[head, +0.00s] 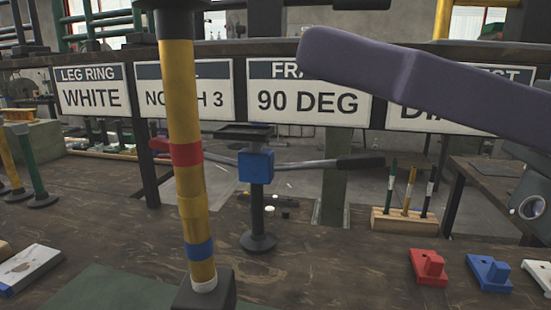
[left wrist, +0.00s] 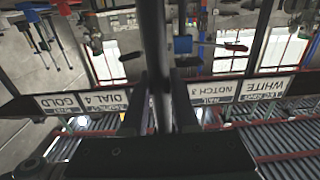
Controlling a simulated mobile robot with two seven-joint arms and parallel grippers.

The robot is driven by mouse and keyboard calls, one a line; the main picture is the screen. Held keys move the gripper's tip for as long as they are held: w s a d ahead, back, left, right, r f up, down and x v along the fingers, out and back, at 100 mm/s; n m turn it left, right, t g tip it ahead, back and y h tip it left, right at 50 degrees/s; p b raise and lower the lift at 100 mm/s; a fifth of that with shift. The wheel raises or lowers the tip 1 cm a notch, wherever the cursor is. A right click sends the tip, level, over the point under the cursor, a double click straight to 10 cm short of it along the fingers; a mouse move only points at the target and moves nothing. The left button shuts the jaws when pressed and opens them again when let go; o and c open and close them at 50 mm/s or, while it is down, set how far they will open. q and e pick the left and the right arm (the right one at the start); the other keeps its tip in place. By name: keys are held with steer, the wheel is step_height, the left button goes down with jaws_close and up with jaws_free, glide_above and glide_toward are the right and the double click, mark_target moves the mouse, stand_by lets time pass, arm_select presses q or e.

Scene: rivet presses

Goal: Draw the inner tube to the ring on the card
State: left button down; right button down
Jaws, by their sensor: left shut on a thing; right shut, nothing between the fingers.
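The yellow inner tube (head: 180,105) stands nearly upright in the head view. It has a red ring, a lower blue ring and a white ring at the bottom, just above a dark square sleeve (head: 208,292). A dark collar (head: 181,8) covers its top. In the left wrist view my left gripper (left wrist: 160,90) is shut on a dark upright tube (left wrist: 153,45), which appears to be the inner tube in shade. The card "LEG RING WHITE" (head: 91,92) hangs behind, left of the tube. My right gripper is shut and empty; its fingertips are hard to make out.
A blue-block stand (head: 256,166) with a long lever is behind the tube. A wooden holder (head: 403,219) with several coloured pegs stands right of it. A red block (head: 430,267) and a blue block (head: 488,272) lie at front right. The bench between is mostly clear.

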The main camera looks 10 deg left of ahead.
mark_target(190, 52)
steer(key=d+f, duration=0.5)
steer(key=f, duration=0.1)
steer(key=x, duration=0.9)
steer(key=shift+w+a+r, duration=0.25)
steer(key=shift+w+a, duration=0.05)
steer(key=shift+a, duration=0.05)
step_height(190, 52, up, 3)
steer(key=shift+a+r, duration=0.1)
steer(key=shift+r, duration=0.4)
